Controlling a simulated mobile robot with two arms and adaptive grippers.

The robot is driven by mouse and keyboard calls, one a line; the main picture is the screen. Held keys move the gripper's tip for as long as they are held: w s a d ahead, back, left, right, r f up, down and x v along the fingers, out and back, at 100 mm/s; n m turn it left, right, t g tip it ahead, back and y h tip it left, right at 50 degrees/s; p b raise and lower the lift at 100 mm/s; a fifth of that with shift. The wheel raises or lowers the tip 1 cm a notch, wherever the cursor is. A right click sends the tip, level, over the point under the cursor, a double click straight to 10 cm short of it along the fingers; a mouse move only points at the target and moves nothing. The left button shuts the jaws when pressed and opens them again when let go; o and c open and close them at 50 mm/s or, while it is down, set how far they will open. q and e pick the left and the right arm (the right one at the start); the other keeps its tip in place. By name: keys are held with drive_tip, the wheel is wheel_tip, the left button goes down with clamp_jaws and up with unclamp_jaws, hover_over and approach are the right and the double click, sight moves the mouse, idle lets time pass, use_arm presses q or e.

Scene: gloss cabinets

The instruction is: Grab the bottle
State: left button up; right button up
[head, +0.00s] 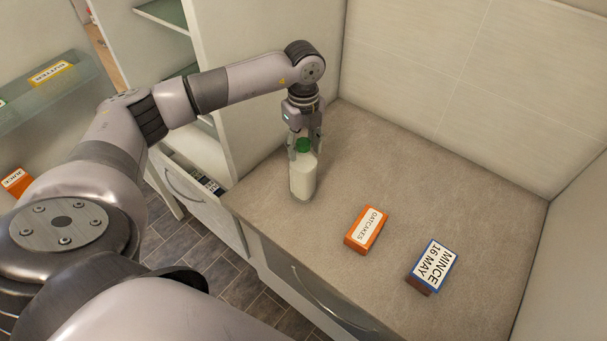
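The bottle (303,177) is white with a green cap and stands upright on the counter, near its left end. My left gripper (305,145) points down over the bottle from above. Its fingers reach down on both sides of the cap and upper bottle. I cannot tell whether the fingers touch the bottle. My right gripper is not in view.
On the beige counter (400,175), an orange oatcakes box (366,230) and a mince box (433,266) lie right of the bottle. Walls close the back and right. An open shelf unit (190,140) stands left. The counter's back is clear.

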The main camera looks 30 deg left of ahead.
use_arm(q)
clamp_jaws()
idle(0.3)
drive_tip(key=shift+r, duration=0.1)
